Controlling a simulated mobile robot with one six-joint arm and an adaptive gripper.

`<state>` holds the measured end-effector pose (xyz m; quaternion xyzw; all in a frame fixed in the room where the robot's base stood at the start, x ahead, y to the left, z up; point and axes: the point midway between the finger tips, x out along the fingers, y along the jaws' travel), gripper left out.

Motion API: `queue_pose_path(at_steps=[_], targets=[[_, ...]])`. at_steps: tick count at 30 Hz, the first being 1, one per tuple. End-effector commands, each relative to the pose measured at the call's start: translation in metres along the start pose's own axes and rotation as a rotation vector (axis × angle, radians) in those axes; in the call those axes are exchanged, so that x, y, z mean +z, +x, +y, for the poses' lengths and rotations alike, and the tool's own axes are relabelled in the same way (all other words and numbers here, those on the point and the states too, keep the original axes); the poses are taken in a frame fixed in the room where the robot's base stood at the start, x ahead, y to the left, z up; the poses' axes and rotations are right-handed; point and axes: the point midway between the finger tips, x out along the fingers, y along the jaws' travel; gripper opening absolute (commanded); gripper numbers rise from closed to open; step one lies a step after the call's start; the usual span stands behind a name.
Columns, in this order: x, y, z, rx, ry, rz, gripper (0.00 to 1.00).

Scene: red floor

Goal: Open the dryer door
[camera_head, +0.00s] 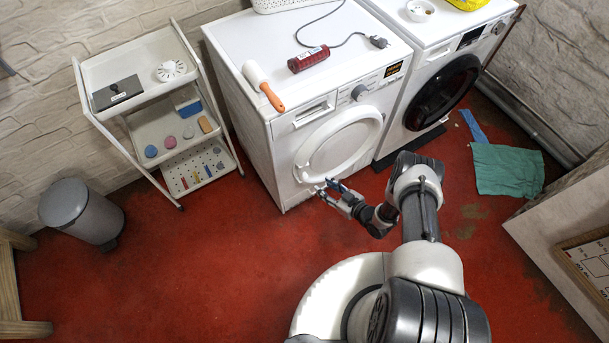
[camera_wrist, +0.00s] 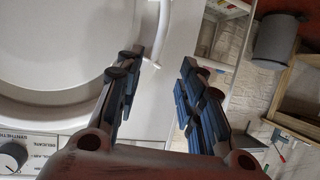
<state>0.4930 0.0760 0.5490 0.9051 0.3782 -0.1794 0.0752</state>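The white machine (camera_head: 282,165) on the left has a round white door (camera_head: 342,142) in its front; I take this as the dryer. The door looks closed or nearly so; I cannot tell exactly. My gripper (camera_head: 328,189) is at the door's lower edge. In the wrist view, my gripper (camera_wrist: 160,88) is open with a clear gap between its fingers. The round door (camera_wrist: 65,45) fills the left side there, behind the left finger. A thin white curved strip (camera_wrist: 164,28) shows beyond the fingertips, with no clear contact.
A second machine with a dark round door (camera_head: 442,92) stands to the right. A white trolley (camera_head: 150,105) and a grey bin (camera_head: 82,213) stand to the left. A green cloth (camera_head: 507,169) lies on the floor. Red floor is clear in front of the trolley.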

Motion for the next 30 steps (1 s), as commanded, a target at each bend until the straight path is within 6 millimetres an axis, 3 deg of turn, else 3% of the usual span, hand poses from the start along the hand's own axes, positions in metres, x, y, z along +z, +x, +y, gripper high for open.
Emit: queue_pose_path(at_steps=[6, 15, 21, 30], targets=[[0.003, 0.052, -0.002, -0.004, -0.004, 0.001, 0.35], [0.003, 0.110, -0.001, -0.002, -0.002, 0.000, 0.35], [0.002, 0.129, 0.000, 0.001, 0.000, -0.001, 0.35], [0.000, 0.132, 0.000, 0.001, 0.002, -0.002, 0.35]])
